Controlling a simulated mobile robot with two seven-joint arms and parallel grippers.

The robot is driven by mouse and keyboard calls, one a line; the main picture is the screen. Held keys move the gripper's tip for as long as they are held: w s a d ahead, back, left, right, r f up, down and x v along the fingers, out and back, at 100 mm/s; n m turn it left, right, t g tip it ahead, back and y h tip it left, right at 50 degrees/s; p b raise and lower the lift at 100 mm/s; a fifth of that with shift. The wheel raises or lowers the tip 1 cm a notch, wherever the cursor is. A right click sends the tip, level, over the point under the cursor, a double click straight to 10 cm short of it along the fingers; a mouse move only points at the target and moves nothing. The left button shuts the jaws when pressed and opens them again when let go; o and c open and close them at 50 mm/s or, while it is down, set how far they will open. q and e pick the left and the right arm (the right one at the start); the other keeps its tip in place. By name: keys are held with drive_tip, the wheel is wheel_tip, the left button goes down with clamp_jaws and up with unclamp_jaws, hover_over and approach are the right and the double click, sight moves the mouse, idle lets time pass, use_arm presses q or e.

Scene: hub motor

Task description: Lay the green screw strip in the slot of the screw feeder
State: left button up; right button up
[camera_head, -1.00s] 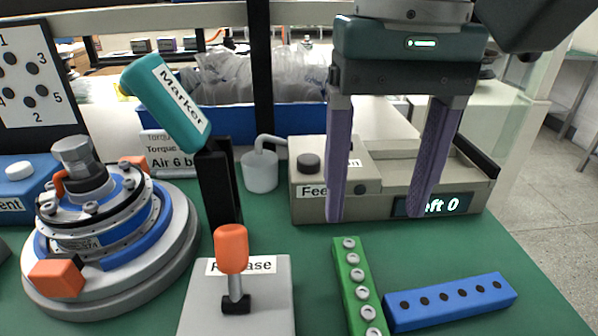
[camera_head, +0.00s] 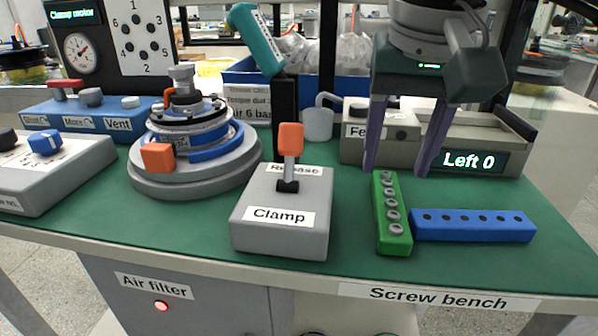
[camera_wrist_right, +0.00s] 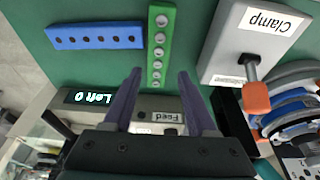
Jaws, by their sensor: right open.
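The green screw strip (camera_head: 391,222) lies flat on the green bench top in the head view, with several silver screws in a row; it also shows in the right wrist view (camera_wrist_right: 165,42). My right gripper (camera_head: 396,172) is open and empty, its purple fingers above the far end of the strip. In the wrist view the strip's end lies between the fingertips (camera_wrist_right: 160,74), apparently below them. The screw feeder (camera_head: 487,133) stands behind the strip with a "Left 0" display; the gripper partly hides it, and I cannot see the slot clearly. My left gripper is not in view.
A blue strip (camera_head: 474,226) with dark holes lies right of the green strip. The grey clamp box (camera_head: 283,236) with its orange lever stands left of it.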

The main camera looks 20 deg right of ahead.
sight(390, 198)
drive_tip(key=x, duration=0.3)
drive_tip(key=s+x, duration=0.1)
drive_tip(key=x, duration=0.1)
drive_tip(key=shift+w+f, duration=0.1)
drive_tip(key=shift+f, duration=0.25)
clamp_jaws()
